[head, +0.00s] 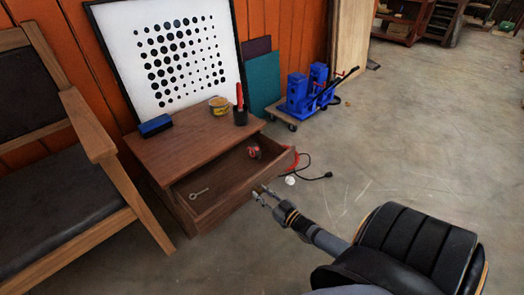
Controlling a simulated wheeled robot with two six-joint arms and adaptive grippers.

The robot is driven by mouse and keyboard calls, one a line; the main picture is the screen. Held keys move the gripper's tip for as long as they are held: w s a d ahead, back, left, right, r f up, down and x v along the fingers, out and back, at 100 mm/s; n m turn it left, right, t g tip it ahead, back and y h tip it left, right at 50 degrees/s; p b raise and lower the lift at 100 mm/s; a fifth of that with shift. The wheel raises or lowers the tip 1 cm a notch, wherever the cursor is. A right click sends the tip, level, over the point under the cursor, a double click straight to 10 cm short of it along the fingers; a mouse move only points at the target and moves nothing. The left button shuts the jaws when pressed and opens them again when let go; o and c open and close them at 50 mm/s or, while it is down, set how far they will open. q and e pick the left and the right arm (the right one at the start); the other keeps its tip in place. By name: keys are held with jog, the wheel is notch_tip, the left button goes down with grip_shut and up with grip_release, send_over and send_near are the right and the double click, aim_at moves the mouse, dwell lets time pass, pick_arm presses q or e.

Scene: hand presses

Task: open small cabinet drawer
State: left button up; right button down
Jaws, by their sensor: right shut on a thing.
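The small wooden cabinet (180,146) stands by the orange wall in the head view. Its drawer (222,210) is pulled well out, with the inside showing. A grey wrench-like tool (199,193) and a small red and black item (254,151) lie in the drawer. My right gripper (262,192) is at the outer side of the drawer front and is shut on the drawer handle, which the fingers mostly hide. My left gripper is not in view.
On the cabinet top are a blue block (155,126), a yellow tin (219,105) and a dark cup (240,117). A wooden chair (90,125) stands close at left. Blue presses (305,95) stand behind right. A black cable (318,177) lies on the floor. The floor at right is clear.

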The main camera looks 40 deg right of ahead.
jog(key=c, duration=1)
grip_release()
jog(key=shift+s, duration=0.15)
jog(key=s, duration=0.7)
jog(key=s+d, duration=0.1)
jog(key=s, duration=0.3)
jog(key=shift+s, duration=0.35)
